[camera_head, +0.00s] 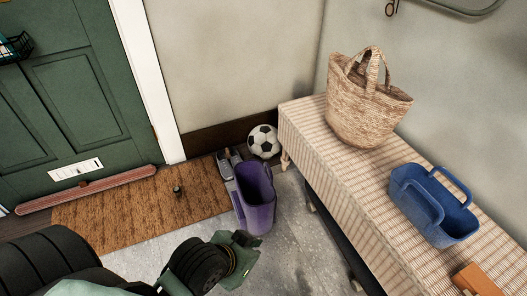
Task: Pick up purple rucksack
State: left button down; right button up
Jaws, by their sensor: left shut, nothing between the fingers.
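The purple rucksack (258,212) stands upright on the grey floor, between the doormat and the bench. It looks like a tall, open-topped bag, with its opening facing up. My left arm comes in from the bottom left, and my left gripper (246,240) is just below the rucksack's base in the picture. The gripper is shut and empty. Whether it touches the rucksack cannot be told. My right gripper is not in view.
A striped bench (330,160) on the right holds a woven basket (365,105), a blue tote (435,210) and an orange-brown item (478,281). A football (264,141) and grey shoes (226,165) lie behind the rucksack. A brown doormat (130,215) lies before the green door (70,100).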

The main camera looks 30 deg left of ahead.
aim_at(255, 205)
jog(key=u, duration=0.95)
jog(key=i+j, duration=0.15)
jog(key=j, duration=0.15)
jog(key=i+j, duration=0.15)
jog(key=j, duration=0.2)
jog(key=i+j, duration=0.15)
jog(key=j, duration=0.15)
jog(key=i+j, duration=0.15)
jog(key=j, duration=0.2)
jog(key=j+z, duration=0.1)
jog(key=z, duration=0.3)
jog(key=i+j+z, duration=0.1)
jog(key=z, duration=0.3)
jog(key=j+z, duration=0.2)
jog(key=z, duration=0.2)
jog(key=j+z, duration=0.15)
jog(key=z, duration=0.2)
